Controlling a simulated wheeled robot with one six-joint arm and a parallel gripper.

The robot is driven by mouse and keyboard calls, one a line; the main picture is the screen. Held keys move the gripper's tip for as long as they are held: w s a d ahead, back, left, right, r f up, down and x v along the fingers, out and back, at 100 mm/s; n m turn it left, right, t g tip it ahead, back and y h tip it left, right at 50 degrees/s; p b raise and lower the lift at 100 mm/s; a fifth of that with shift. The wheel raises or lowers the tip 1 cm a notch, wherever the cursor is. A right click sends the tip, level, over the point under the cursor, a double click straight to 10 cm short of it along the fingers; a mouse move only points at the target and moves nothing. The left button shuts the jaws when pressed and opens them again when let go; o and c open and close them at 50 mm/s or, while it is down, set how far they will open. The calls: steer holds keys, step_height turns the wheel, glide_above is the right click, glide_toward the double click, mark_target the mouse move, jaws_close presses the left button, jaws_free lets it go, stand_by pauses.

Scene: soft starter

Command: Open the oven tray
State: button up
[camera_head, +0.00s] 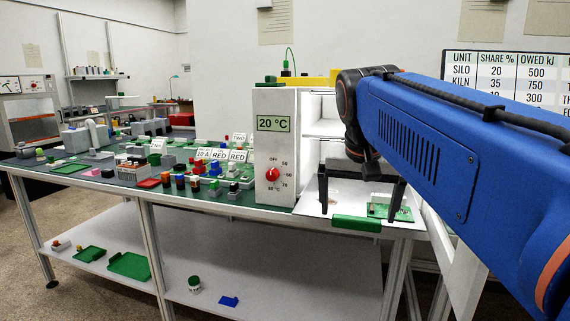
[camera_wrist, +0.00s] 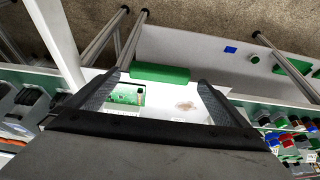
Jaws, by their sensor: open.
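The oven (camera_head: 275,205) is a white box with a "20 °C" display and a red knob (camera_head: 272,174); its shelved inside is open to the right of the panel. Low in it lies the white tray (camera_head: 344,193), its green handle (camera_head: 356,223) at the table's front edge. The handle also shows in the wrist view (camera_wrist: 160,73). A green circuit board (camera_head: 404,213) lies on the tray at the right. My gripper (camera_head: 357,215) is open, its fingers pointing down over the tray, just behind the handle. In the wrist view the handle lies between and just beyond the fingertips (camera_wrist: 158,79). Contact cannot be told.
A green-topped table (camera_head: 130,190) left of the oven carries many small blocks, labels and devices. A white lower shelf (camera_head: 290,275) holds green trays and a blue piece (camera_head: 228,301). A table leg (camera_head: 394,285) stands below the tray. The floor in front is clear.

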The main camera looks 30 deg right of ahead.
steer(key=v, duration=1.4)
steer(key=shift+r, duration=0.25)
steer(key=shift+a, duration=0.15)
steer(key=w+a+f+n+y, duration=0.1)
steer(key=a+f+n, duration=0.2)
steer(key=f, duration=0.8)
steer(key=w+a+f+n+t+y, duration=0.1)
steer(key=a+f+n, duration=0.2)
steer(key=f, duration=0.9)
steer(key=w+a+f+n+y, duration=0.1)
steer(key=a+f+n, duration=0.3)
steer(key=f, duration=0.7)
steer(key=shift+w+a+f+t, duration=0.4)
steer(key=shift+a, duration=0.35)
